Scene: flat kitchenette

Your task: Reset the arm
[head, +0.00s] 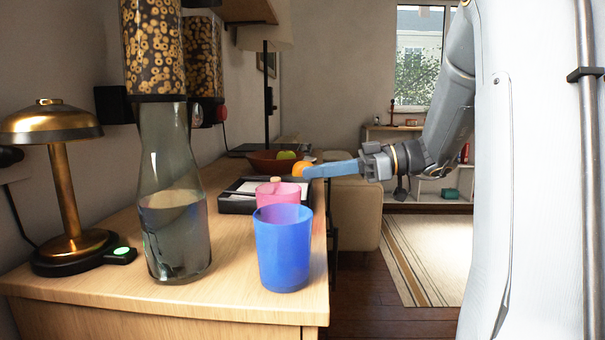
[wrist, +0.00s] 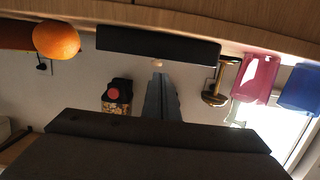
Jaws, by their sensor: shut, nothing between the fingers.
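My arm (head: 455,95) comes down from the upper right in the head view, bent at the elbow, with its forearm reaching left. My gripper (head: 307,172) points left at the end of it, level with the back part of the counter. Its blue-grey fingers are together with nothing between them. In the wrist view the closed fingers (wrist: 158,72) show in the middle, and the picture is upside down. The tips appear close to an orange (head: 299,169) in the head view; whether they touch cannot be told. The orange is apart from the fingers in the wrist view (wrist: 56,39).
Open floor (head: 355,265) lies right of the counter, with a rug (head: 430,255).

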